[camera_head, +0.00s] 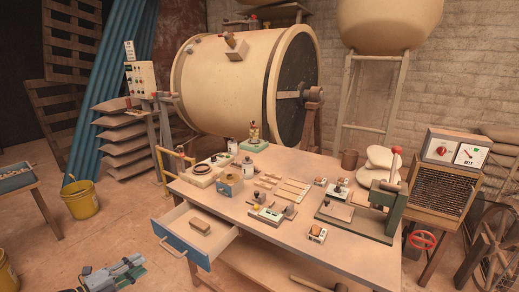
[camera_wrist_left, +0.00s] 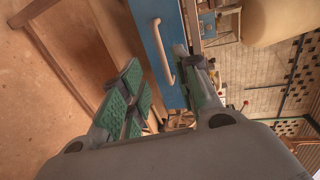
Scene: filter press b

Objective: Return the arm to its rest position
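My left gripper (camera_head: 122,273) is at the lower left of the head view, low over the floor and left of the workbench. It also shows in the left wrist view (camera_wrist_left: 163,68), with its two green-padded fingers spread wide and nothing held between them. The blue-fronted drawer (camera_head: 196,245) of the workbench is pulled open, with a brown block (camera_head: 200,227) lying inside. Its pale handle (camera_head: 172,247) is apart from the gripper in the head view. In the left wrist view the handle (camera_wrist_left: 163,52) appears beyond the open fingers. My right gripper is not in view.
The workbench (camera_head: 240,212) carries small devices, wooden strips and a green press (camera_head: 385,212). A yellow bucket (camera_head: 79,199) stands on the floor behind my left gripper. A side table (camera_head: 18,180) is at the far left. The floor between bucket and drawer is clear.

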